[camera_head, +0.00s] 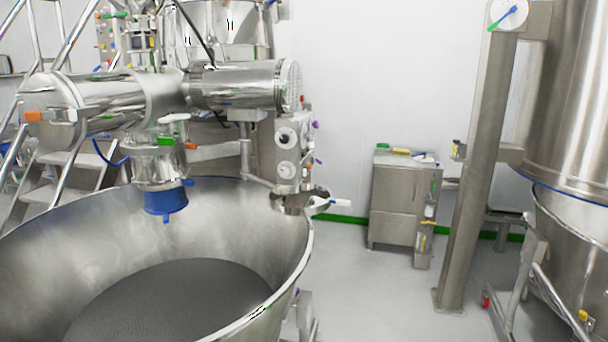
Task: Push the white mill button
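A steel mill-like machine (155,100) stands at the left, its horizontal cylinder (235,85) reaching to the right. A blue outlet (166,202) hangs under it over a large bowl. I cannot make out a clear white mill button. Neither of my grippers is in view.
A wide steel bowl (290,285) with dark grey contents fills the lower left. A steel cabinet (397,215) stands at the back wall. A steel column (472,190) and a large vessel (570,110) stand at the right. Grey floor (375,300) is free between bowl and column.

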